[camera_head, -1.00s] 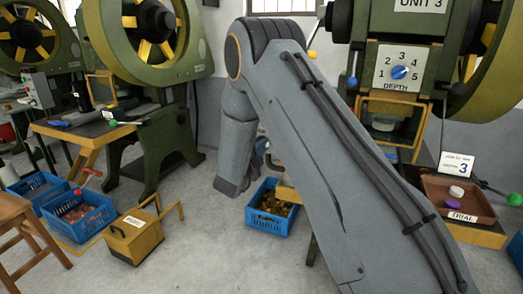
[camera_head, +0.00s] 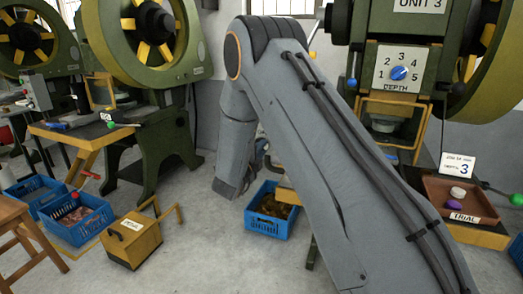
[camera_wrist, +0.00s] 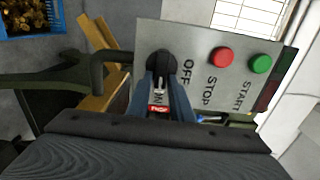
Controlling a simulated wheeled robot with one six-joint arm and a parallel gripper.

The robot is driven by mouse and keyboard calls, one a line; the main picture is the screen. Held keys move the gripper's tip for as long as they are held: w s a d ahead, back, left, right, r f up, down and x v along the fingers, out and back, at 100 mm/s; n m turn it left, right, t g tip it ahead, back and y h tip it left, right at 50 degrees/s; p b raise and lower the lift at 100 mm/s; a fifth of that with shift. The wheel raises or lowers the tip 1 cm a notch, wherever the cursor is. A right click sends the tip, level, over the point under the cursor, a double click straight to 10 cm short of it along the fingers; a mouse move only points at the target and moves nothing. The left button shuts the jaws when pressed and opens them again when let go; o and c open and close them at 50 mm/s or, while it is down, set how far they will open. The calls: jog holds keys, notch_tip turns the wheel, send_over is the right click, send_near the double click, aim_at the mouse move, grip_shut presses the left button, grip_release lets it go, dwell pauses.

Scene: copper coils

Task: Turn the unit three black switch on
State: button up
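The grey switch panel (camera_wrist: 205,40) fills the middle of the wrist view, with the words OFF, STOP and START on it. The black switch (camera_wrist: 162,62) is a rotary knob at the panel's left, beside the word OFF. My gripper (camera_wrist: 163,82) is at the knob, with one blue-grey finger on each side of it. A small red-and-white tag (camera_wrist: 158,108) shows between the fingers. Whether the fingers press on the knob is not clear. In the head view, the UNIT 3 sign (camera_head: 420,4) is on the green machine at right; my arm hides the panel and gripper there.
A red button (camera_wrist: 222,57) and a green button (camera_wrist: 262,64) are on the panel, right of the switch. A bent dark bar (camera_wrist: 107,57) is close at left. In the head view, a blue crate (camera_head: 270,226) stands below my arm and a brown tray (camera_head: 440,187) sits at right.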

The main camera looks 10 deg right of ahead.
jog(key=shift+o, duration=1.1)
jog(key=v, duration=0.7)
jog(key=shift+s+a, duration=0.25)
jog(key=shift+s, duration=0.05)
